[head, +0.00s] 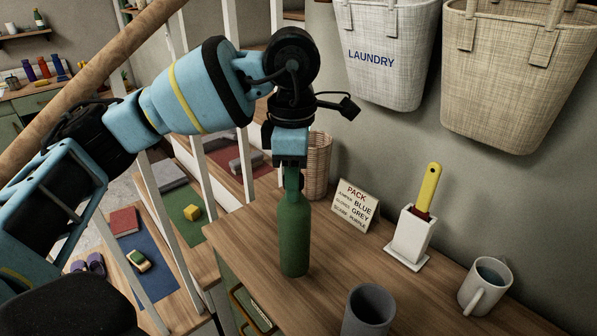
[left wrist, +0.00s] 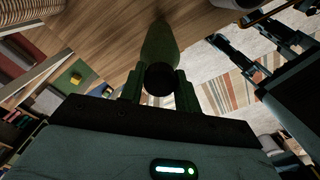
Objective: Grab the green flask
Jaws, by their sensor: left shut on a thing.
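The green flask (head: 294,235) stands upright on the wooden bench top (head: 405,296) in the head view. My left gripper (head: 292,180) comes down from above and is shut on the flask's neck. In the left wrist view the flask (left wrist: 159,45) shows between the two fingers of my left gripper (left wrist: 159,88), with its dark top end toward the camera. The flask's base appears to rest on the wood.
A grey cup (head: 369,312) stands in front to the right of the flask. A sign (head: 356,204), a white holder with a yellow-handled tool (head: 410,237) and a white mug (head: 486,287) stand toward the wall. A wicker basket (head: 318,165) is behind. White balusters (head: 160,220) rise at the left.

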